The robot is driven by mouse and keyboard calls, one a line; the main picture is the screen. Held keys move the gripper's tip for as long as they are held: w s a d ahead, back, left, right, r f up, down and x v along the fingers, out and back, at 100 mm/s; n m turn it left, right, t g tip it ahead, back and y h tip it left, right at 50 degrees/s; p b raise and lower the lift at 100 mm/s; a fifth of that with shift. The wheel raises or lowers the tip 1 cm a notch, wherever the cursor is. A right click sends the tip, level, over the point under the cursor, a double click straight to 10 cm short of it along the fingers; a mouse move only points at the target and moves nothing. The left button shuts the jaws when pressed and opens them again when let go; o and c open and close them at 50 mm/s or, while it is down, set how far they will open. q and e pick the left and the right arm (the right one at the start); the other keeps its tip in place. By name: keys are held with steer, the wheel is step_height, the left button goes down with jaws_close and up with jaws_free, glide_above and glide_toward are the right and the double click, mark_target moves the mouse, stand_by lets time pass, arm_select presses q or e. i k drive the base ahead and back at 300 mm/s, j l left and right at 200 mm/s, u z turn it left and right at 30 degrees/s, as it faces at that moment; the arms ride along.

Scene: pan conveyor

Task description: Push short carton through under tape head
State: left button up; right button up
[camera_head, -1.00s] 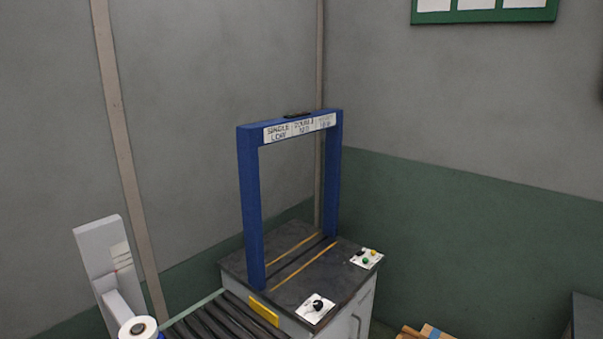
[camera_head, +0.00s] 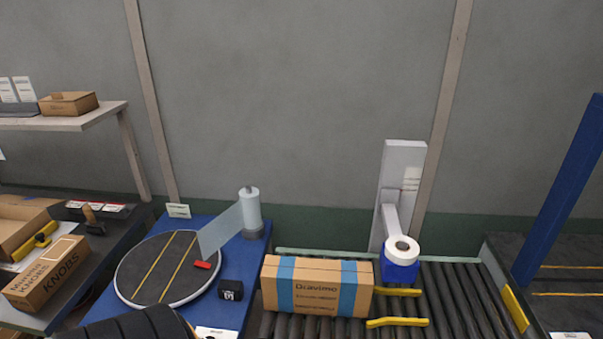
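A short brown carton (camera_head: 317,288) with two blue bands lies flat on the dark roller conveyor (camera_head: 459,305), at its left end. The tape head (camera_head: 400,258), a white tape roll with a blue part below it, hangs from a pale upright post (camera_head: 403,180) just right of the carton. The carton's right end is close to the tape head. Two yellow guide rails (camera_head: 398,322) lie on the rollers right of the carton. A dark ribbed shape at the bottom left may be part of my arm. No gripper fingers show.
A blue table with a round turntable (camera_head: 127,283) and a film roll (camera_head: 250,208) stands left of the conveyor. A bench with a knobs box (camera_head: 47,272) is further left. A blue arch frame (camera_head: 566,190) rises at the right. The rollers right of the rails are clear.

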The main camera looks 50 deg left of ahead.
mark_target(289, 284)
steer(key=u, duration=1.45)
steer(key=i+j, duration=0.1)
steer(key=j, duration=1.2)
